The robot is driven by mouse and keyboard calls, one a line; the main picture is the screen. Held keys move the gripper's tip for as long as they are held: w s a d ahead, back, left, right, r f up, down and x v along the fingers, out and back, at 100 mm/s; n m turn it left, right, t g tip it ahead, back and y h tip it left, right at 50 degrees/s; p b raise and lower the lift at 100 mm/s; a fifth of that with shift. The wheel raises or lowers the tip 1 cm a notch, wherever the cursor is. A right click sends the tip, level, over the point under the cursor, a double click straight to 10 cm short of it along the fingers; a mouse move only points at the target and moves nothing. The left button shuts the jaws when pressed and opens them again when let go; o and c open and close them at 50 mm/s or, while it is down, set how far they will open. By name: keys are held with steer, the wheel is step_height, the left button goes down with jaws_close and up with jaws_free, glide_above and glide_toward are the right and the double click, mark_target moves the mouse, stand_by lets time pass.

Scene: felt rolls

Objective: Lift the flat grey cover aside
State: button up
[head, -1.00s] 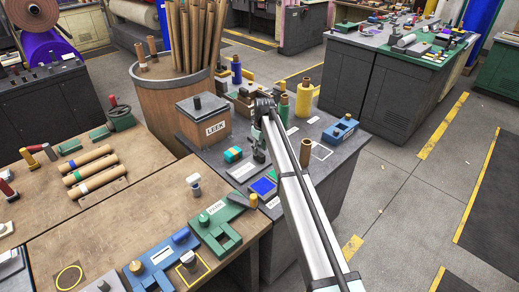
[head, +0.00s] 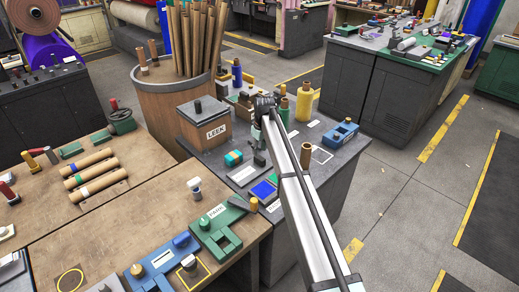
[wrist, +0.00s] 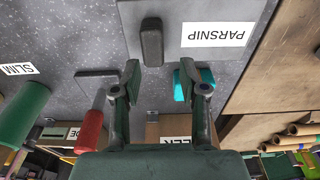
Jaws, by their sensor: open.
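The flat grey cover (wrist: 235,12) is a plate with a dark upright handle (wrist: 152,42) and a white PARSNIP label (wrist: 213,35). It also shows in the head view (head: 232,182), lying on the grey bench, partly hidden behind my arm. My gripper (wrist: 157,73) is open and empty. In the wrist view its two fingertips are spread, with the handle showing just beyond the gap between them. I cannot tell how high they are above the cover. In the head view my gripper (head: 260,158) hangs beside the cover.
A teal block (head: 233,157) lies close to the cover and shows behind one finger. The LEEK box (head: 203,128) stands behind it. A red-handled tool (wrist: 90,128) and a green roll (wrist: 22,108) are near the other finger. A blue panel (head: 263,190) lies in front.

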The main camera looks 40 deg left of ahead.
steer(key=o, duration=0.6)
steer(key=shift+c, duration=0.2)
step_height(320, 180, up, 12)
steer(key=d, duration=0.1)
steer(key=shift+d, duration=0.25)
stand_by(0.4)
